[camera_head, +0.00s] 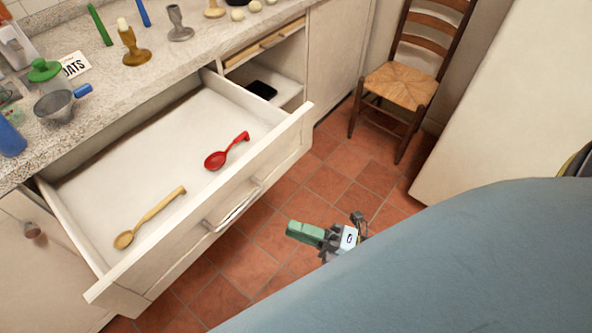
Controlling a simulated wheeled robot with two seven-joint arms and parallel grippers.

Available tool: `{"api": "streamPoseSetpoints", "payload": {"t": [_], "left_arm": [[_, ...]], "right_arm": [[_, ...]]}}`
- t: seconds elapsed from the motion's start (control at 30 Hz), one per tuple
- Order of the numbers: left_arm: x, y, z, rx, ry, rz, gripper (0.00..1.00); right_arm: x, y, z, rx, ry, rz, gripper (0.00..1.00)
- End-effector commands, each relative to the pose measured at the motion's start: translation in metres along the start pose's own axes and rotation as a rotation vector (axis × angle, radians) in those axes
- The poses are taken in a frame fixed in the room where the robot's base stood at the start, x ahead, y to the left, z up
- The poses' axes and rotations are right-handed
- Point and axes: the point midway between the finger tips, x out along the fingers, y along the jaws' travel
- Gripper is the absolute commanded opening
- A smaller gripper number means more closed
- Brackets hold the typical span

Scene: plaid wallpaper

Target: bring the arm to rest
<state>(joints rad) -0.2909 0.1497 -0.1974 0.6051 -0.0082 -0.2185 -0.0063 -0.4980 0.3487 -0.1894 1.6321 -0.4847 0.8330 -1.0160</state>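My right gripper (308,233) shows in the middle of the head view, in front of the open drawer (241,182) and above the tiled floor. A pale green, blunt part points left from its grey and white body. I cannot make out two separate fingers, so its opening is unclear. It appears apart from the drawer front and its handle. My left gripper is not in view.
The pulled-out drawer holds a red spoon (218,159) and a wooden spoon (152,216). The counter (165,75) carries candlesticks, a funnel (58,105) and other items. A chair (402,86) stands behind. Bare floor (325,185) lies right of the drawer.

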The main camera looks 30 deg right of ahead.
Motion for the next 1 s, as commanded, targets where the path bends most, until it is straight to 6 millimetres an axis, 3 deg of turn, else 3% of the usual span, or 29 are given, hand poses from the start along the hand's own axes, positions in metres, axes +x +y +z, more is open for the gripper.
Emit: {"api": "streamPoseSetpoints", "payload": {"t": [0.27,0.37,0.47,0.63,0.8,0.9,1.0], "left_arm": [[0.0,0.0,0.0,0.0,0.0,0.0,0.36],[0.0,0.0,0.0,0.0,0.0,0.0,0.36],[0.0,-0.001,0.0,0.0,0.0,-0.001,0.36],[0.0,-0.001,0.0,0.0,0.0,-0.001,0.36],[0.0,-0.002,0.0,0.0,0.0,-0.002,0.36],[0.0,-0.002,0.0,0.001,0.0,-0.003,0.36],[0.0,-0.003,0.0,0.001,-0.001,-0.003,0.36]], "right_arm": [[0.0,-0.002,0.001,0.008,-0.005,-0.007,0.32],[-0.005,-0.022,0.008,0.071,-0.052,-0.062,0.32],[-0.021,-0.067,0.022,0.226,-0.169,-0.184,0.32],[-0.085,-0.175,0.035,0.614,-0.503,-0.463,0.32],[-0.176,-0.264,0.013,0.99,-0.912,-0.704,0.32],[-0.233,-0.297,-0.016,1.172,-1.167,-0.818,0.32],[-0.28,-0.314,-0.046,1.301,-1.394,-0.903,0.32]]}}
